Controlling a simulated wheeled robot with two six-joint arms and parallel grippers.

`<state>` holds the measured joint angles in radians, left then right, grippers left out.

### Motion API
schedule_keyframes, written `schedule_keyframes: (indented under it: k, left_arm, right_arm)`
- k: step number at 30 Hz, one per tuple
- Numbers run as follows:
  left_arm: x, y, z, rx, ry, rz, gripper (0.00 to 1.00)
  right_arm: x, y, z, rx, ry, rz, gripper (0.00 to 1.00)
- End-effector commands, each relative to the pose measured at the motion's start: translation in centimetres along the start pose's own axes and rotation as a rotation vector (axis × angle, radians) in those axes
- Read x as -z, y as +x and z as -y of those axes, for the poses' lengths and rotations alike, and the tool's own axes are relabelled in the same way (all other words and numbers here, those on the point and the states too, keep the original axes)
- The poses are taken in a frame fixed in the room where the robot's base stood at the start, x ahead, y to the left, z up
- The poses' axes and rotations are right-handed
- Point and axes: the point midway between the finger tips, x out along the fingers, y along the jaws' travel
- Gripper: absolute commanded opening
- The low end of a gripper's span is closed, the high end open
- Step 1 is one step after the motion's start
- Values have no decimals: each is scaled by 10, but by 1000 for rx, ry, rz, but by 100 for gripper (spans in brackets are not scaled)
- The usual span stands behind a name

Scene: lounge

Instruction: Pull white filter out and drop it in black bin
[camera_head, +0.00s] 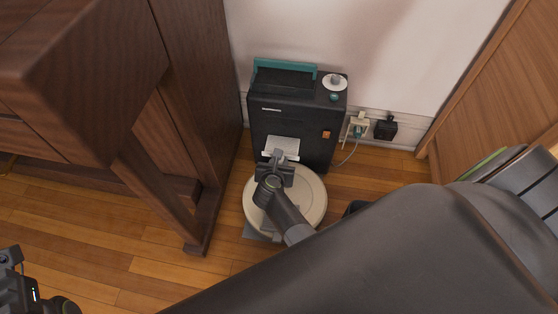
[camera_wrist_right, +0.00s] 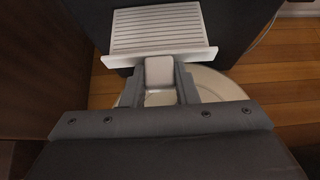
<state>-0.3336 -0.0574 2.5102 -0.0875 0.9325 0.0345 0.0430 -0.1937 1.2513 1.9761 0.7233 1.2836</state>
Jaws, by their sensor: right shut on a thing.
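The white filter (camera_head: 283,146) is a ribbed panel at the front of a black upright appliance (camera_head: 295,118). It also shows in the right wrist view (camera_wrist_right: 157,28), with a small tab towards me. My right gripper (camera_head: 277,158) is shut on that tab; its fingers sit on either side of it in the wrist view (camera_wrist_right: 159,76). The filter's back part lies against or inside the appliance; I cannot tell how deep. My left gripper (camera_head: 22,292) is partly in view at the lower left, its fingers unclear. I cannot make out a black bin for certain.
A round cream-coloured disc-like device (camera_head: 312,199) lies on the wooden floor below my right gripper. A dark wooden furniture piece (camera_head: 200,110) stands close on the left. A wall outlet with plugs (camera_head: 385,129) is right of the appliance. My right arm hides much floor.

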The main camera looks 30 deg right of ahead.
Motion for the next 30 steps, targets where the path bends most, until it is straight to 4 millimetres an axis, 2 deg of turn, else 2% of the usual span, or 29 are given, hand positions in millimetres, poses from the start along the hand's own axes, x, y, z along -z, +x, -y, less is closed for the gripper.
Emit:
schedule_keyframes:
  k: [30]
  left_arm:
    - [0,2,0,0,0,0,0]
  right_arm:
    - [15,-22,0,0,1,-2,5]
